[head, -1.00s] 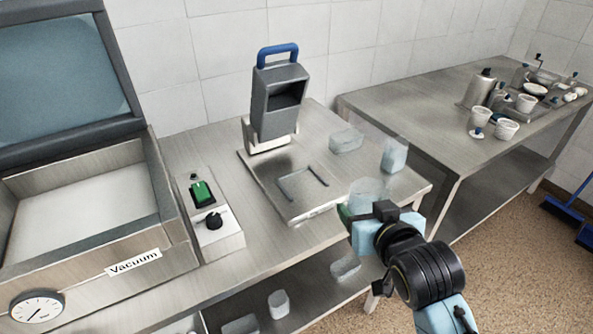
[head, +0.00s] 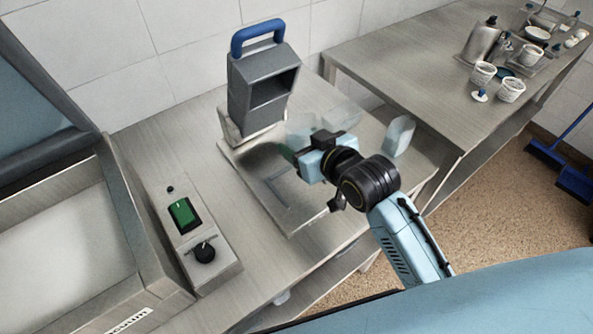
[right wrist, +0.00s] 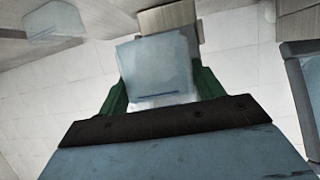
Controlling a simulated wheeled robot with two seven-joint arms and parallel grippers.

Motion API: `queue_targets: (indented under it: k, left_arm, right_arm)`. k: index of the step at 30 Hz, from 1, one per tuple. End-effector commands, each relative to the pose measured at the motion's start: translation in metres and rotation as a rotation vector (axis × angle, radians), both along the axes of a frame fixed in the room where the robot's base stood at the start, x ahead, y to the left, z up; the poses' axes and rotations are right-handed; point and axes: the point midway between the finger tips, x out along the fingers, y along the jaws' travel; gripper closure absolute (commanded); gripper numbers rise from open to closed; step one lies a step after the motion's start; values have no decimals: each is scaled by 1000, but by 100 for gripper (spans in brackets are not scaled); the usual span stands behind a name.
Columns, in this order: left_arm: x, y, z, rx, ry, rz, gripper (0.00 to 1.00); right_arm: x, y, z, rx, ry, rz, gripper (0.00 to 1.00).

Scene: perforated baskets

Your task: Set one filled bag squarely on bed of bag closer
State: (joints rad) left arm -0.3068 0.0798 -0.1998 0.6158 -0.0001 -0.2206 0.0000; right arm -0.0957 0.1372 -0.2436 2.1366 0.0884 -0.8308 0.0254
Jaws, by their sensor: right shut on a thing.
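The bag closer (head: 262,88) is a grey housing with a blue handle, raised over its flat metal bed (head: 298,215). My right gripper (head: 300,158) is shut on a filled translucent bag (head: 300,130) and holds it over the back part of the bed, beside the closer's head. In the right wrist view the bag (right wrist: 155,65) stands between the green fingers. My gripper hides part of the bed, and I cannot tell whether the bag touches it. A second bag (head: 342,112) lies behind my gripper. A third bag (head: 398,137) stands at the right.
A vacuum machine (head: 130,235) with its lid up fills the left. A control box (head: 205,240) with a green switch and black knob stands beside it. A second table (head: 425,75) at the right holds cups and metal ware. The table's front edge runs below the bed.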

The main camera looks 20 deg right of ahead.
Motion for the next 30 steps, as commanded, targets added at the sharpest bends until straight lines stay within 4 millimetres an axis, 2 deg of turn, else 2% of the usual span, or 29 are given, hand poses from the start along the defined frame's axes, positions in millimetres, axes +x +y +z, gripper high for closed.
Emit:
queue_targets:
  k: [1,5,13,19,25,30]
  left_arm:
    - [-2,0,10,0,3,0,64]
    - [-2,0,15,0,4,0,64]
    - [9,-1,8,-2,-13,0,64]
    - [11,-1,6,-2,-17,0,64]
    - [11,-1,2,-2,-17,0,64]
    - [11,-1,2,-1,-16,0,64]
  right_arm:
    - [3,4,5,0,-1,23,60]
    - [6,10,-1,3,-1,57,60]
    - [6,12,-51,6,3,64,60]
    - [6,12,-70,6,0,64,60]
    - [6,12,-97,7,0,63,60]
    - [6,12,-101,7,-3,64,60]
